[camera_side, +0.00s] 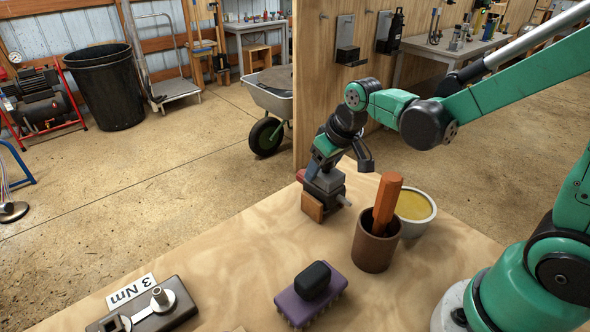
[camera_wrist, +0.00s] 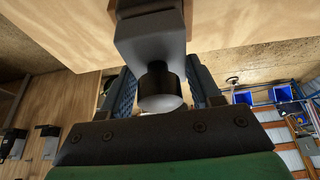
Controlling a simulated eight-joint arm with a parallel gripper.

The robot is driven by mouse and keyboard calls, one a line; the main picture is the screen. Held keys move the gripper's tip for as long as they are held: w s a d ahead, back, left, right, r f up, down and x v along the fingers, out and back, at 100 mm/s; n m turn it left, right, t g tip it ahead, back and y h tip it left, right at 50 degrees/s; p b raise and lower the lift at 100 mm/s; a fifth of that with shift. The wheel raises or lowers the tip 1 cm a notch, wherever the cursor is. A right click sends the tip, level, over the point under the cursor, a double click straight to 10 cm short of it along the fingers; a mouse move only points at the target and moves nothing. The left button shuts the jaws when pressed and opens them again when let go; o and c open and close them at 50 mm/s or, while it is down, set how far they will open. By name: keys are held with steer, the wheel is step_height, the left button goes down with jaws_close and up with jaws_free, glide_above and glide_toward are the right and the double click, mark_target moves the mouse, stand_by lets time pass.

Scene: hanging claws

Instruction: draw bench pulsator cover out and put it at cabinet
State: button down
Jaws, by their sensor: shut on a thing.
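My gripper (camera_side: 326,165) is at the far edge of the wooden bench (camera_side: 250,245), pointing down at a grey block-like fixture (camera_side: 327,188) with a brown front plate (camera_side: 312,207). In the wrist view, the fingers (camera_wrist: 160,95) stand on either side of a dark round piece with a pale domed end (camera_wrist: 160,88). They are shut on it. It lines up with a grey block (camera_wrist: 150,38). It may be the pulsator cover, but I cannot tell for sure. The side view hides most of the grip. I cannot identify the cabinet for certain.
A brown cup (camera_side: 374,250) with an orange bar and a pale bowl (camera_side: 415,212) stand right of the fixture. A purple brush (camera_side: 310,295) and a wrench plate (camera_side: 150,310) lie nearer. A wooden panel (camera_side: 325,90) with brackets rises behind. The bench's left middle is clear.

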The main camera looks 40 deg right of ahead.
steer(key=shift+r, duration=0.4)
steer(key=c, duration=0.8)
jaws_free()
jaws_close()
steer(key=shift+r, duration=1.25)
